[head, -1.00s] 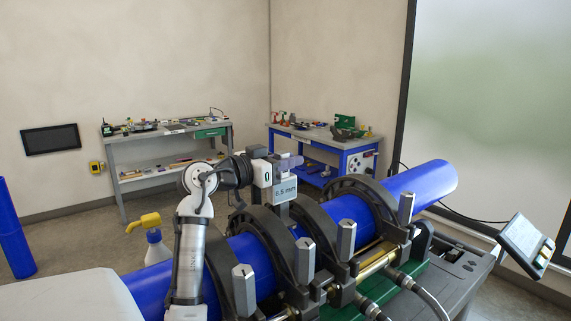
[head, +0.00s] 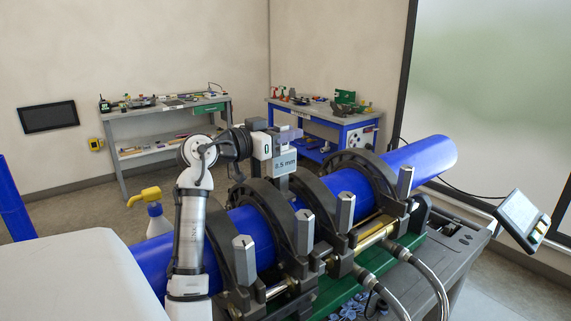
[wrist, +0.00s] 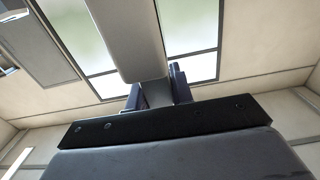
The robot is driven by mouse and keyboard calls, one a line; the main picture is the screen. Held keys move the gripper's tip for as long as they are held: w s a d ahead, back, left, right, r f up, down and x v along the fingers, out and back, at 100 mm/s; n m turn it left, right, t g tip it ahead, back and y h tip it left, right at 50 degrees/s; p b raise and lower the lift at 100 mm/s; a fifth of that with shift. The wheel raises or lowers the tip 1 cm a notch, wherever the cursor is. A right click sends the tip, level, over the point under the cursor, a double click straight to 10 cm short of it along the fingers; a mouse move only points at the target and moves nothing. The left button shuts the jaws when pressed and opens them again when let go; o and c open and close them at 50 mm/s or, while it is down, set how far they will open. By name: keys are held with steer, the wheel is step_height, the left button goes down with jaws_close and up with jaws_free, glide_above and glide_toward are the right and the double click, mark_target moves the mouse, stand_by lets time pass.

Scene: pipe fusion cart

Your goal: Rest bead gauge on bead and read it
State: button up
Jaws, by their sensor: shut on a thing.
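The bead gauge (head: 285,163) is a grey body with a small display that seems to read 8.5 mm; its first digit is blurred. My gripper (head: 287,134) is shut on the gauge's upper part, above the pipe. In the wrist view, my gripper (wrist: 157,94) has its dark fingers on both sides of the grey gauge (wrist: 124,38). The blue pipe (head: 420,160) lies in the black clamps of the fusion machine. The gauge is upright over the gap between the middle clamps. The bead and the gauge's lower end are hidden, so I cannot tell whether they touch.
Black clamp rings (head: 355,165) with grey upright blocks (head: 345,211) crowd the pipe on both sides of the gauge. A yellow-topped spray bottle (head: 153,208) stands behind the pipe at left. A screen (head: 520,214) is at right. Two workbenches stand at the back.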

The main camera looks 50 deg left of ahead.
steer(key=shift+f, duration=0.25)
step_height(320, 180, up, 7)
steer(key=p, duration=0.4)
steer(key=shift+r, duration=0.2)
stand_by(0.6)
